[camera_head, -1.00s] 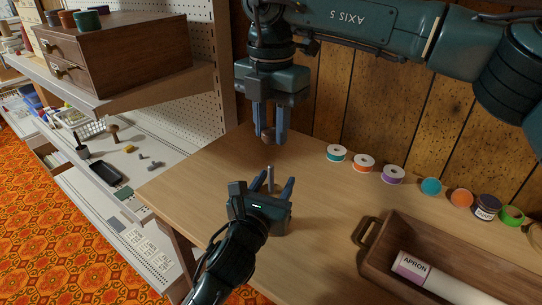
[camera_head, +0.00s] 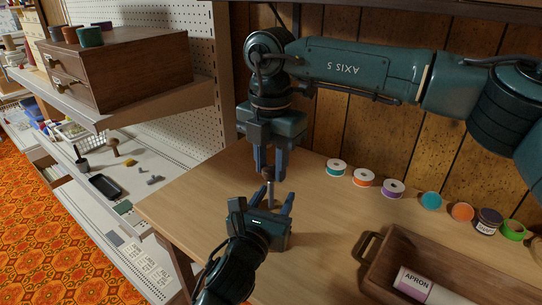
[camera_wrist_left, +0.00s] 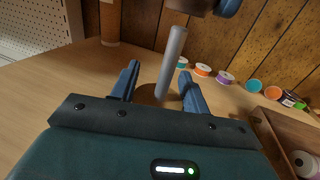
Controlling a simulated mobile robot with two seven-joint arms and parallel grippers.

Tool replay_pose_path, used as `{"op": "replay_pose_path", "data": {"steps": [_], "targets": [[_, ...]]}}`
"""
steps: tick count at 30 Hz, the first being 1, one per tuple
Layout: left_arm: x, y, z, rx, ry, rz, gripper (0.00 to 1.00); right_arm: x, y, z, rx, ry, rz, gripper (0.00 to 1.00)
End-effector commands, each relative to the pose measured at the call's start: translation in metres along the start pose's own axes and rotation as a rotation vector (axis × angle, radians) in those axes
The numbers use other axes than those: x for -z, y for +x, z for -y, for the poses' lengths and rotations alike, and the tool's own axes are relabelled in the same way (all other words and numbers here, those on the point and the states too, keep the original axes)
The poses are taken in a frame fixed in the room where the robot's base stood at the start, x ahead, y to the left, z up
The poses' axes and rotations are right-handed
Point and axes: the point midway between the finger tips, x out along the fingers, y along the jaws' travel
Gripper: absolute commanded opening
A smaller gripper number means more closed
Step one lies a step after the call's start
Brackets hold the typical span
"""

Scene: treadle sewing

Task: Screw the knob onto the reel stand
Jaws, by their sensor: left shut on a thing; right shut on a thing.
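The reel stand (camera_head: 270,194) shows as a thin grey upright rod; in the wrist view the rod (camera_wrist_left: 171,65) rises between my left fingers, tilted slightly. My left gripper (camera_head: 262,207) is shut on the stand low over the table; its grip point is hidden. My right gripper (camera_head: 269,168) points down from above, shut on the brown round knob (camera_head: 268,174). The knob is just above the rod's top. In the wrist view the knob (camera_wrist_left: 196,5) is cut off by the top edge, with a small gap to the rod's tip.
Several thread spools (camera_head: 363,177) and small jars (camera_head: 487,219) line the back of the wooden table (camera_head: 185,205). A brown tray (camera_head: 370,250) holding an apron roll (camera_head: 412,284) is at the right. Shelves with a drawer box (camera_head: 130,65) stand left. The table's left part is clear.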

Motion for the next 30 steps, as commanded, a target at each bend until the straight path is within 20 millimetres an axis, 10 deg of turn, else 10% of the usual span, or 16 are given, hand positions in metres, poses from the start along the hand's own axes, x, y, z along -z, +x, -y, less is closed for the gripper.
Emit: {"op": "replay_pose_path", "data": {"steps": [30], "targets": [[0.0007, 0.0000, -0.0001, 0.000, 0.000, -0.002, 0.05, -0.0004, 0.0127, 0.0003, 0.001, 0.000, 0.001, 0.08]]}}
